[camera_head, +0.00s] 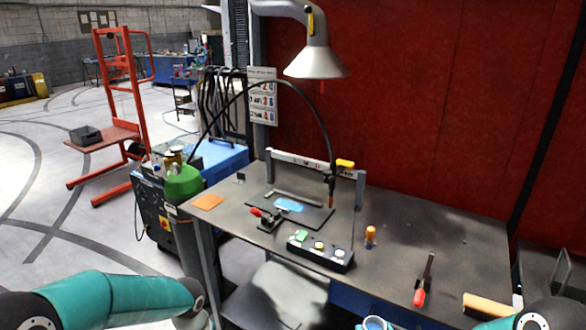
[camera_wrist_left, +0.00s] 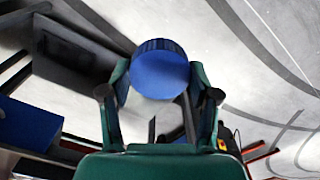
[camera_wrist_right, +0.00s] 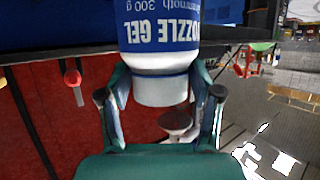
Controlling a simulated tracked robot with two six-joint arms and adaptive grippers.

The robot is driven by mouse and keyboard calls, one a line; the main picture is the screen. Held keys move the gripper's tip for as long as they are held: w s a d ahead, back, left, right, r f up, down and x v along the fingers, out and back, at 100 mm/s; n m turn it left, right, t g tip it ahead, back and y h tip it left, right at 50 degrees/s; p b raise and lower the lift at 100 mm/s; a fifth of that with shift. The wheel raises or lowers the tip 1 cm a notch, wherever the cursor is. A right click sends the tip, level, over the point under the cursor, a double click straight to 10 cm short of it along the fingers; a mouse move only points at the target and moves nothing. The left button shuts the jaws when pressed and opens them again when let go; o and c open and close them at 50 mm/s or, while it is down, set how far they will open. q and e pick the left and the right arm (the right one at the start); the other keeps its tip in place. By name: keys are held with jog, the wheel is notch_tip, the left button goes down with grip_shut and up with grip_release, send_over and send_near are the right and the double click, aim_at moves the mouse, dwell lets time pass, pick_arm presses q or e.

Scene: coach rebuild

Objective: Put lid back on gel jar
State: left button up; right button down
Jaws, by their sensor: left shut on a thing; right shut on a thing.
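My left gripper (camera_wrist_left: 160,90) is shut on a round blue lid (camera_wrist_left: 160,72) with a ridged side, held between its two fingertips in the left wrist view. My right gripper (camera_wrist_right: 159,92) is shut on the white and blue gel jar (camera_wrist_right: 158,60) near one end. Its label, reading "NOZZLE GEL" and 300 g, appears upside down in the right wrist view. In the head view, a round blue-rimmed top (camera_head: 374,323), apparently the jar's, shows at the bottom edge. The lid and jar are apart.
A dark workbench (camera_head: 400,225) stands ahead, holding a button box (camera_head: 320,251), a red-handled tool (camera_head: 420,296), an orange-capped small bottle (camera_head: 370,236) and an orange square (camera_head: 208,202). A lamp hood (camera_head: 315,65) hangs above. Bare bench lies right of the bottle.

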jog(key=shift+w+a+r, duration=0.1)
jog(key=shift+w+r, duration=0.1)
jog(key=shift+r, duration=0.3)
jog(key=shift+w+a+r, duration=0.1)
jog(key=shift+w+r, duration=0.05)
jog(key=shift+r, duration=0.35)
pick_arm(q)
jog(key=shift+s, duration=0.15)
pick_arm(e)
jog(key=shift+d+r+m+h, duration=0.15)
jog(key=shift+r+m+h, duration=0.15)
jog(key=shift+r+h, duration=0.1)
jog(key=shift+f, duration=0.1)
jog(key=shift+w, duration=0.1)
jog(key=s+a+f+n+g+y, duration=0.1)
jog(key=s+a+n+y, duration=0.3)
jog(key=a, duration=0.3)
jog(key=s+a+n+g+y, duration=0.2)
jog(key=s+a+n+y, duration=0.2)
jog(key=a, duration=0.4)
jog(key=shift+s+a+f+y, duration=0.15)
jog(key=shift+s+f+y, duration=0.25)
jog(key=shift+s, duration=0.15)
